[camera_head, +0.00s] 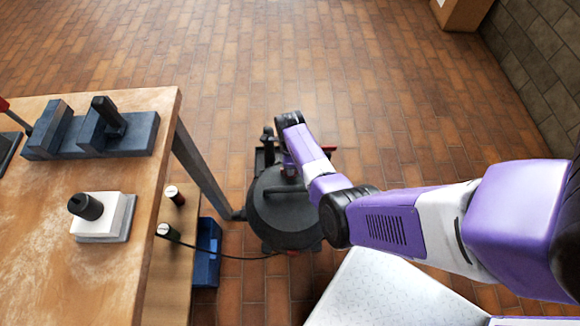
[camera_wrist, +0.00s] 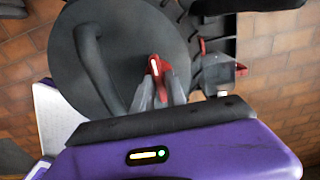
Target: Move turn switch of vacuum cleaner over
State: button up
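The vacuum cleaner (camera_head: 285,210) is a dark round drum standing on the floor beside the table. In the wrist view its round dark lid (camera_wrist: 112,45) has a curved handle. A small red turn switch (camera_wrist: 156,67) with a white mark sits near the lid's edge. My gripper (camera_wrist: 158,78) has its two grey fingers close on either side of the switch, and they look shut on it. In the head view my gripper is hidden behind my purple arm, above the cleaner, and the switch cannot be made out.
A wooden table (camera_head: 150,130) on the left carries dark blocks and a white-based device (camera_head: 100,217). A blue box (camera_head: 207,252) stands under it near a black cable. A white surface (camera_head: 385,290) is at the lower right.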

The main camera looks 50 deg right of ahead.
jog(key=shift+o, duration=1.4)
jog(key=shift+r, duration=0.1)
notch_tip(320, 180, up, 8)
jog(key=shift+f+p, duration=0.2)
jog(key=shift+p, duration=1)
